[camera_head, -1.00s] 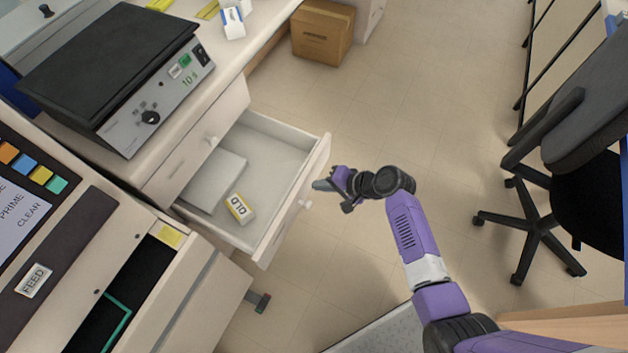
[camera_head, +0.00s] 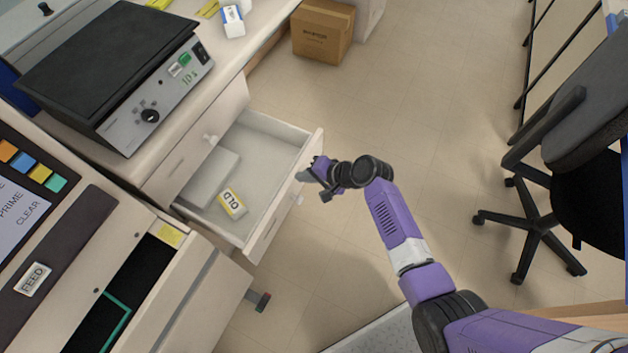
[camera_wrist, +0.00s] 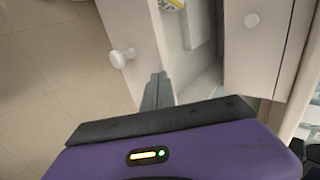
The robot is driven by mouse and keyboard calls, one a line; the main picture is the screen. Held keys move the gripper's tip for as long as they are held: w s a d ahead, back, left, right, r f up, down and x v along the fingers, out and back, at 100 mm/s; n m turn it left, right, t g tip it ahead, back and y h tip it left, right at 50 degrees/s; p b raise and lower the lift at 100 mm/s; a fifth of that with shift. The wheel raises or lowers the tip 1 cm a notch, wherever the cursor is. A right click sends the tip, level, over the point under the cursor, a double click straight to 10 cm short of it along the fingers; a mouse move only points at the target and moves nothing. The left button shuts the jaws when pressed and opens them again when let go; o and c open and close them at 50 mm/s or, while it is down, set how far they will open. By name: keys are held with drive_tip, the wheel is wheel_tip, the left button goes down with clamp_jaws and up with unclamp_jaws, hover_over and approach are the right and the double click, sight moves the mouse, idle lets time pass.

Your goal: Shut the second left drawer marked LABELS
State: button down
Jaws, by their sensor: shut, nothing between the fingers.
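The open drawer (camera_head: 284,196) sticks out of the bench on the left, with its front panel facing my arm. A white box and a yellow-and-white pack marked OLD (camera_head: 232,203) lie inside it. No LABELS marking is readable from here. My gripper (camera_head: 304,175) is shut and empty at the drawer's front panel, near its upper right part. In the wrist view the closed fingertips (camera_wrist: 158,88) are at the drawer front (camera_wrist: 137,50), beside its round white knob (camera_wrist: 122,57). Whether they press on the panel is hard to tell.
Above the open drawer is a closed drawer with a knob (camera_head: 210,139). A black-topped device (camera_head: 110,60) stands on the bench. A cardboard box (camera_head: 322,32) sits on the floor behind. An office chair (camera_head: 560,170) stands right; the floor between is clear.

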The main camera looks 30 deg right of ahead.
drive_tip(key=w+a+b, duration=0.5)
drive_tip(key=w+a, duration=0.2)
drive_tip(key=w, duration=0.2)
drive_tip(key=w+a+b, duration=0.5)
drive_tip(key=w+a, duration=0.2)
drive_tip(key=w, duration=0.3)
drive_tip(key=shift+b, duration=0.4)
drive_tip(key=shift+d, duration=0.1)
